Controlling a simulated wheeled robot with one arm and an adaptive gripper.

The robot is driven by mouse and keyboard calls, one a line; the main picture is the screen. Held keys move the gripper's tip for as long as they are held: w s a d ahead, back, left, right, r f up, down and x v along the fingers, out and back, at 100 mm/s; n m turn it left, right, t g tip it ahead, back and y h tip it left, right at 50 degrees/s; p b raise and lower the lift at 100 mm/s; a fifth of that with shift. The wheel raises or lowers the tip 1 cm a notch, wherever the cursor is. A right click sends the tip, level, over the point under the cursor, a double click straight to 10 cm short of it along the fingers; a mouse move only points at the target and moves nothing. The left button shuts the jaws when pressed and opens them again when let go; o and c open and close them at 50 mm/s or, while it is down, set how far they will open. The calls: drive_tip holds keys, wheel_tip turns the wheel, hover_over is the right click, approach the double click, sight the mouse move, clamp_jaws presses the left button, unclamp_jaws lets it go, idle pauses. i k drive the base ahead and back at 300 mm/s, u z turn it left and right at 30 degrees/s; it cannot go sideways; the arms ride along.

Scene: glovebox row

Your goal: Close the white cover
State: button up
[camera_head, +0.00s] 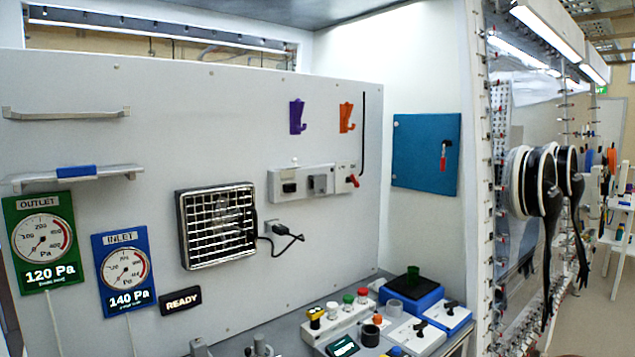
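No part stands out clearly as the white cover. White housings are in two places. A white wall unit (302,182) with grey and dark modules is on the back panel, and a red lever (352,181) sits at its right end. White boxes with dark switches, such as this white switch box (416,336), stand on the bench at the lower right. I cannot tell from here whether any of them has an open lid. My gripper is not in view.
The bench (386,287) is crowded at its right with a blue box (412,299) and several coloured knobs. A fan grille (217,226) and a black plug (276,230) are on the back panel. A blue door (426,150) is on the right wall, beside glove ports (535,180).

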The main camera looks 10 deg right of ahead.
sight(288, 172)
drive_tip(key=u, duration=0.05)
drive_tip(key=k, duration=0.6)
drive_tip(key=z, duration=0.3)
drive_tip(key=i, duration=1.6)
drive_tip(key=u, duration=0.75)
